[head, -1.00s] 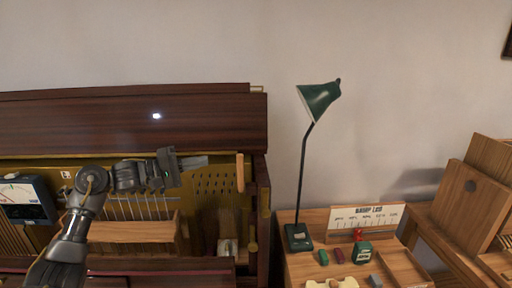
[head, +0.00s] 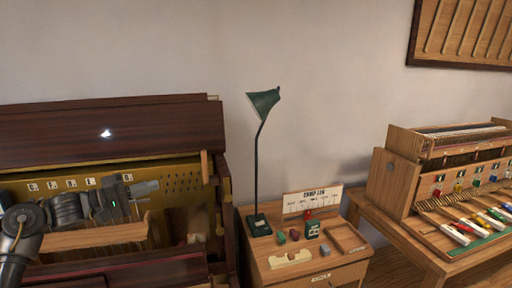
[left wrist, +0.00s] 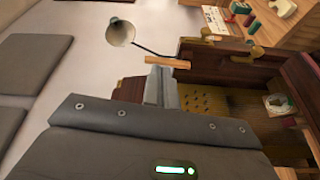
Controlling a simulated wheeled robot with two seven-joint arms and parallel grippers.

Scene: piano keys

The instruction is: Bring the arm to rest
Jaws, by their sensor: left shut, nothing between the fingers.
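My left arm comes in from the left in the head view and reaches across the open front of the dark wooden piano (head: 60,125). My left gripper (head: 153,187) is shut and empty, its fingers pointing right in front of the gold plate with its rows of holes. In the left wrist view the shut fingers (left wrist: 161,88) stand over the same gold plate (left wrist: 228,100), close to a light wooden post (left wrist: 167,62). I cannot tell whether they touch anything. My right gripper is not in view.
A green lamp (head: 263,104) stands on a small wooden cabinet (head: 262,262) with a card, small blocks and a tray (head: 346,238). Right of it, a wooden keyboard model (head: 397,185) with coloured keys sits on a table. The wall behind is bare near the lamp.

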